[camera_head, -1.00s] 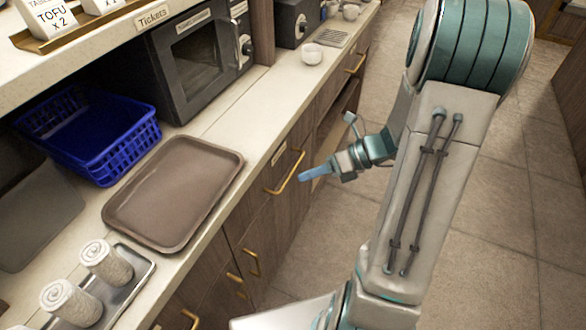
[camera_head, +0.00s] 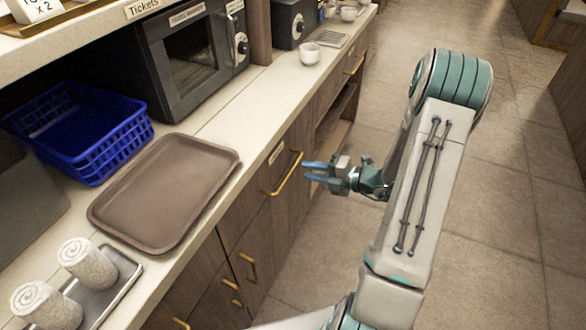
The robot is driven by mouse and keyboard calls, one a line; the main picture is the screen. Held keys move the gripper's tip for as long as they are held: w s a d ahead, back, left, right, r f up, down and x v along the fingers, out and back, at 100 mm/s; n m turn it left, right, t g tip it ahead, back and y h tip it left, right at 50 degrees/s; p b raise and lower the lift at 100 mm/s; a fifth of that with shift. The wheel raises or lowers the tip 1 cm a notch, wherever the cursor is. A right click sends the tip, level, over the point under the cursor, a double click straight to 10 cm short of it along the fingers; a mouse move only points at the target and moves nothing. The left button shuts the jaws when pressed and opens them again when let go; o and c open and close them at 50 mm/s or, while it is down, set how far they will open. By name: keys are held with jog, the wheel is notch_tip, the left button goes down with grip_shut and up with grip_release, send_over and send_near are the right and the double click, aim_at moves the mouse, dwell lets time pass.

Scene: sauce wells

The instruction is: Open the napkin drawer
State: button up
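A wooden drawer front (camera_head: 262,196) with a brass bar handle (camera_head: 286,175) and a small label (camera_head: 277,153) sits under the counter, right of the brown tray. The label is too small to read, so I cannot tell that this is the napkin drawer. The drawer looks shut. My gripper (camera_head: 306,172) is just right of the handle in the picture, its two bluish fingers pointing left towards it. The fingers are apart with nothing between them. They appear close to the handle; I cannot tell whether they touch it.
The brown tray (camera_head: 168,190), blue basket (camera_head: 78,132) and rolled towels (camera_head: 86,262) are on the counter (camera_head: 228,122). A microwave (camera_head: 190,62) and small white bowl (camera_head: 309,54) stand farther back. Another brass handle (camera_head: 354,64) is farther along. The tiled floor (camera_head: 480,200) at right is clear.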

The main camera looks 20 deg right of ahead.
aim_at(293, 166)
jog(key=x, duration=0.6)
jog(key=shift+w+a, duration=0.1)
jog(key=shift+a, duration=0.05)
jog(key=shift+c, duration=0.3)
grip_shut()
